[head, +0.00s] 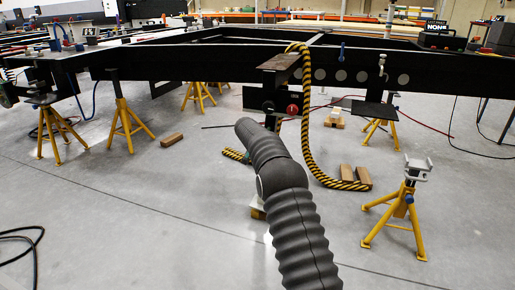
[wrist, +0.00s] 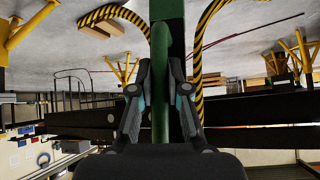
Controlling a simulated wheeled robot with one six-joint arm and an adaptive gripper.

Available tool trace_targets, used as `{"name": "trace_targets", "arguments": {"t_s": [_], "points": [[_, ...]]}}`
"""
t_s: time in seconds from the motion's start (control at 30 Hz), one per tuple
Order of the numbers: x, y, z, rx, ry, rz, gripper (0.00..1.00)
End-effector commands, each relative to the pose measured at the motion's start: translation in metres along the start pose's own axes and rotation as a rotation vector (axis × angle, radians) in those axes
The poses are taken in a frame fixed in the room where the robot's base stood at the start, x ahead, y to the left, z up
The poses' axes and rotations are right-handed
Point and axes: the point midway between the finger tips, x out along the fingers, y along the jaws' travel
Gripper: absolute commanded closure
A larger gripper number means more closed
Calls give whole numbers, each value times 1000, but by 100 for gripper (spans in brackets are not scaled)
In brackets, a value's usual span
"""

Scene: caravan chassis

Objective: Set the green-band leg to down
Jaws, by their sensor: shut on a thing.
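In the wrist view, whose picture is upside down, my gripper (wrist: 160,92) has its two dark fingers on either side of a rounded green bar (wrist: 160,75). The fingers are shut on it. In the head view my grey arm covers the gripper and most of the leg.
A yellow-black striped hose (head: 306,120) hangs from the dark chassis beam (head: 220,66) to the floor, close to my arm. Yellow stands (head: 401,212) and wooden blocks (head: 171,139) stand around. A panel with a red knob (head: 292,109) is below the beam. The floor at front left is mostly clear.

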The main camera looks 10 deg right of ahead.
Motion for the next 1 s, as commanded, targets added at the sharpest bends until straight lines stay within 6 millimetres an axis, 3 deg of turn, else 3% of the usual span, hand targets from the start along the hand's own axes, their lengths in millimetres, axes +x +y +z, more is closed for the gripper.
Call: {"name": "trace_targets", "arguments": {"t_s": [0.3,0.73,0.77,0.87,1.0], "points": [[8,20,-6,-56,11,71,100],[10,25,-7,-61,12,83,100],[10,25,-8,-61,12,83,82],[10,24,-7,-61,13,81,59],[6,18,-5,-65,14,73,59]]}}
